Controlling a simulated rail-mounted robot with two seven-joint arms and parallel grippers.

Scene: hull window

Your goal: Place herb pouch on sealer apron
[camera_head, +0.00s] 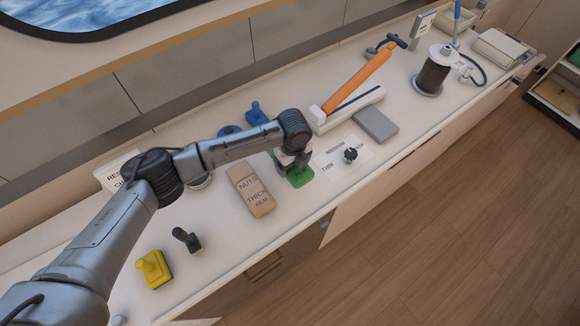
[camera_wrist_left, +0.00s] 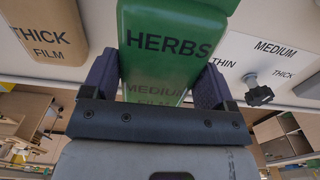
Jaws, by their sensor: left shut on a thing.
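The green herb pouch, labelled HERBS and MEDIUM FILM, fills the middle of the left wrist view (camera_wrist_left: 172,45). In the head view its green end (camera_head: 300,178) shows below my left gripper (camera_head: 291,164). That gripper is shut on the pouch, with one dark finger on each side. I cannot tell whether the pouch touches the counter. The sealer (camera_head: 345,108), with a raised orange lever (camera_head: 360,80), stands to the upper right of the gripper. A flat grey block (camera_head: 376,124), seemingly the sealer apron, lies in front of it and is bare. My right gripper is not in view.
A brown NUTS THICK FILM pouch (camera_head: 250,189) lies left of the gripper. A dial (camera_head: 350,155) on a THIN/MEDIUM/THICK card sits to its right. Blue (camera_head: 257,114) and yellow (camera_head: 153,268) handled blocks and a spool (camera_head: 431,75) stand on the counter.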

